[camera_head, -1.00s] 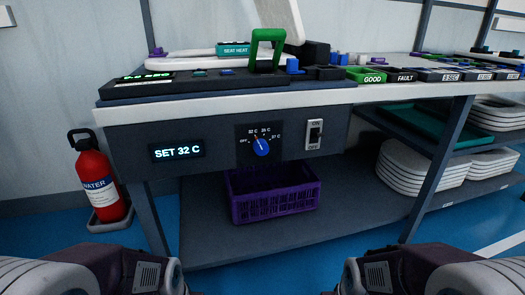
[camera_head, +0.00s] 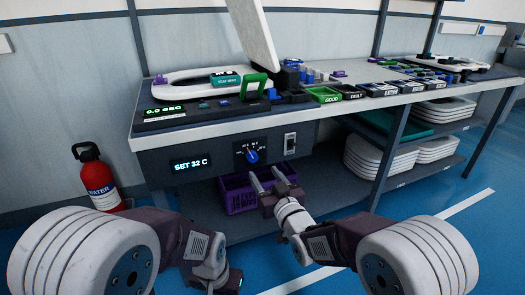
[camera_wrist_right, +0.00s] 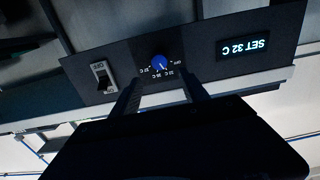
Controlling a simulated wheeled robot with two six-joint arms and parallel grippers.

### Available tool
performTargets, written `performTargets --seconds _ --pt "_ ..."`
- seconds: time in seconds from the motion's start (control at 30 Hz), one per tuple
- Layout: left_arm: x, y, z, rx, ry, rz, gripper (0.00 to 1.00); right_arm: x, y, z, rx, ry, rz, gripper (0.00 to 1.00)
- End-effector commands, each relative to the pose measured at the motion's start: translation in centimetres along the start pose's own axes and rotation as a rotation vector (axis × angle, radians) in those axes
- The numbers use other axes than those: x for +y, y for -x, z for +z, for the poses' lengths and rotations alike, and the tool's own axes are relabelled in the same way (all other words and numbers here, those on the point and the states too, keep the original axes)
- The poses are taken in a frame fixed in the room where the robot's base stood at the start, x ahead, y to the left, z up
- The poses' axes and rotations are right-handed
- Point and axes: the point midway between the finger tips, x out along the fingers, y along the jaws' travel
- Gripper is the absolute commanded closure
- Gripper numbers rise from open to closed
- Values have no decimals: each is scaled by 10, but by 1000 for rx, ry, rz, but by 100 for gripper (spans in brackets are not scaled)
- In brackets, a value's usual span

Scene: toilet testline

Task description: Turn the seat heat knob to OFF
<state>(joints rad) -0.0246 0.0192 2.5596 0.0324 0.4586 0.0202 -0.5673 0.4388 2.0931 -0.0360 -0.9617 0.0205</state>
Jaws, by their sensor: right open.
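The blue seat heat knob (camera_head: 252,157) is on the dark front panel under the bench, with temperature marks around it. The display (camera_head: 190,164) left of it reads SET 32 C. My right gripper (camera_head: 263,175) is open and empty, its fingers reaching toward the panel just below and right of the knob. In the right wrist view, upside down, the knob (camera_wrist_right: 159,62) shows beyond the fingertips, roughly between the two fingers (camera_wrist_right: 160,88), apart from them. The display (camera_wrist_right: 243,48) reads SET 32 C there too. My left arm is low at the left; its fingers do not show.
An ON/OFF rocker switch (camera_head: 290,144) is right of the knob. A purple crate (camera_head: 240,196) sits on the shelf below, behind my right gripper. The bench top (camera_head: 190,133) overhangs the panel. A red fire extinguisher (camera_head: 97,180) stands at the left.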

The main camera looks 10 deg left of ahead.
Motion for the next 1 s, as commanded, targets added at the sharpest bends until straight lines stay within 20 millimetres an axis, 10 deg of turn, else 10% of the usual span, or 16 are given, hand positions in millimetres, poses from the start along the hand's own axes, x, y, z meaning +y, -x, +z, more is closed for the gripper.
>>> performTargets --seconds 0.37,0.97,1.0 --pt "1 44 -4 0 0 0 100 1 -48 -6 -4 0 2 47" --pt "0 19 -2 0 0 0 100 2 -90 1 0 0 2 47" --pt "0 19 -2 0 0 0 100 2 -90 1 0 0 2 59"
